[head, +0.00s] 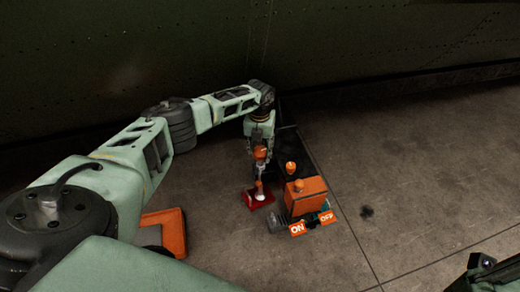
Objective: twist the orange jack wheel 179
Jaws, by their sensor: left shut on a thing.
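My left gripper (260,162) points down at the floor near the middle of the head view. It is shut on a small orange part, which I take to be the orange jack wheel (259,183). The fingers partly hide it. Below it are a short pale stem and a small red base (258,199) on the concrete. Only part of my right arm shows at the bottom right corner; its gripper is out of view.
An orange box (306,196) with ON and OFF labels stands just right of the red base. A dark case with an orange knob (291,168) lies behind it. Another orange object (172,230) is partly hidden by my left arm. Open floor lies right; the dark riveted fuselage (400,45) is behind.

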